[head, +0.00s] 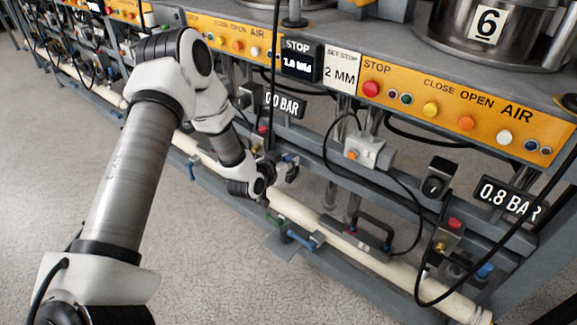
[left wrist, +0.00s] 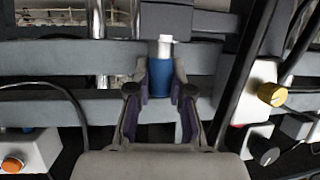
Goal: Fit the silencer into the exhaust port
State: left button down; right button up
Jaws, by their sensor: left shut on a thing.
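My left gripper (left wrist: 160,78) is shut on the silencer (left wrist: 172,76), a blue cylinder with a pale narrow tip pointing up. I cannot tell whether the tip touches either one, and I cannot make out the opening of the exhaust port. In the head view my left gripper (head: 282,168) is at the lower frame of the press, beneath the 0.0 BAR display; the silencer cannot be made out there. My right gripper is not in view.
A yellow-brass knob (left wrist: 271,94) and black hoses are close on the right in the wrist view. A grey box with an orange button (left wrist: 13,164) is at lower left. A cream pipe (head: 330,232) runs along the front. The floor (head: 220,260) in front is clear.

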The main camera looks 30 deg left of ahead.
pick_arm(q)
jog(key=shift+f, duration=0.65)
jog(key=shift+r, duration=0.15)
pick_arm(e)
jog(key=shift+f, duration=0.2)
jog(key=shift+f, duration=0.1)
pick_arm(q)
jog(key=c, duration=1.1)
grip_release()
jog(key=shift+f, duration=0.2)
jog(key=shift+o, duration=0.2)
jog(key=shift+r, duration=0.1)
